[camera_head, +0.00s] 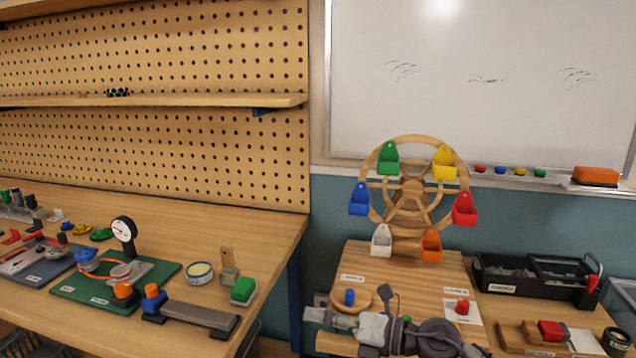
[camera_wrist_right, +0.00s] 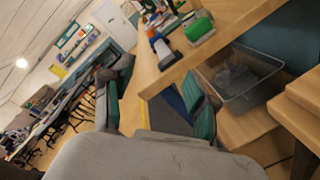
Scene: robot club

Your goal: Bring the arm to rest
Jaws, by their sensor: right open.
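My right gripper (camera_head: 350,304) shows low in the middle of the head view, with its grey arm coming in from the bottom edge. It is open and I see nothing held in it. It is in front of the low wooden stand (camera_head: 420,274), and overlaps a round wooden disc with a blue knob (camera_head: 350,297) in the picture; I cannot tell whether they touch. My left gripper is not in view.
A wooden wheel with coloured buckets (camera_head: 410,186) stands behind the gripper. A red knob (camera_head: 462,307) and a black tray (camera_head: 530,278) are to the right. The workbench (camera_head: 200,228) at left holds gauges and fixtures. A clear bin (camera_wrist_right: 243,85) is below the bench.

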